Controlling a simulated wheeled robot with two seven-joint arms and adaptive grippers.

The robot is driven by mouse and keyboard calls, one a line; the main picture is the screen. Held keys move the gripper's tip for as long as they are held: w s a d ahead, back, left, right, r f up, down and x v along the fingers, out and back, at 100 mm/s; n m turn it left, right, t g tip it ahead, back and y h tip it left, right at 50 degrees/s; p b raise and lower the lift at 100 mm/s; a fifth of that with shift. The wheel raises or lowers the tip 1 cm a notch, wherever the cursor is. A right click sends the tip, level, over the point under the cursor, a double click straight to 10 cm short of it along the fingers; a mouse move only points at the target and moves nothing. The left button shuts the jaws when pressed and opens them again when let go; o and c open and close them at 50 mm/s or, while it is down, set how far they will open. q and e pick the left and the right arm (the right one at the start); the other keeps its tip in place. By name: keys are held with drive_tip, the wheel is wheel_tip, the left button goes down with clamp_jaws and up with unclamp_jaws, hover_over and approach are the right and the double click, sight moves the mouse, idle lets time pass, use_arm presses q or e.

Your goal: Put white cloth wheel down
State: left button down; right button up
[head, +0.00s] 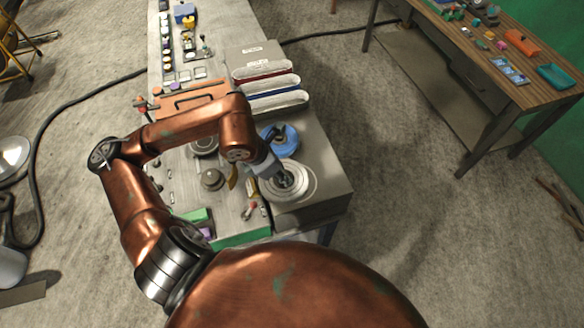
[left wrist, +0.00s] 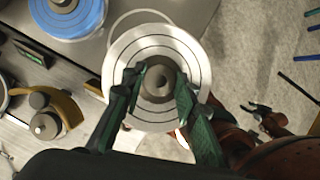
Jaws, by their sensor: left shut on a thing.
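The white cloth wheel (left wrist: 133,60) is a pale disc with dark concentric rings and a grey hub (left wrist: 158,82). In the head view the wheel (head: 303,183) is at the right front of the grey bench. My left gripper (left wrist: 155,88) is shut on its hub from above; in the head view the gripper (head: 284,180) covers part of the disc. A thin pale ring (left wrist: 121,22) on the bench shows partly behind the wheel. I cannot tell how far the wheel is above the bench. My right gripper (left wrist: 262,112) is small at the right; its jaws are unclear.
A blue wheel (head: 290,146) lies just behind the white one and also shows in the left wrist view (left wrist: 85,20). A round grey knob (head: 212,179), brass piece (head: 232,177) and green block (head: 197,215) are to the left. Folded cloths (head: 272,83) lie farther back. Open floor lies right.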

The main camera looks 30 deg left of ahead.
sight(292, 169)
use_arm(q)
drive_tip(key=w+f, duration=0.2)
drive_tip(key=w+f+p, duration=0.1)
drive_tip(key=w+f, duration=0.3)
drive_tip(key=shift+w+a, duration=0.15)
drive_tip(key=shift+a, duration=0.1)
drive_tip(key=f, duration=0.1)
drive_tip(key=f+p, duration=0.2)
drive_tip(key=shift+w+f, duration=0.3)
drive_tip(key=shift+f, duration=0.2)
drive_tip(key=shift+f, duration=0.1)
drive_tip(key=c, duration=2)
unclamp_jaws()
drive_tip(key=o, duration=0.5)
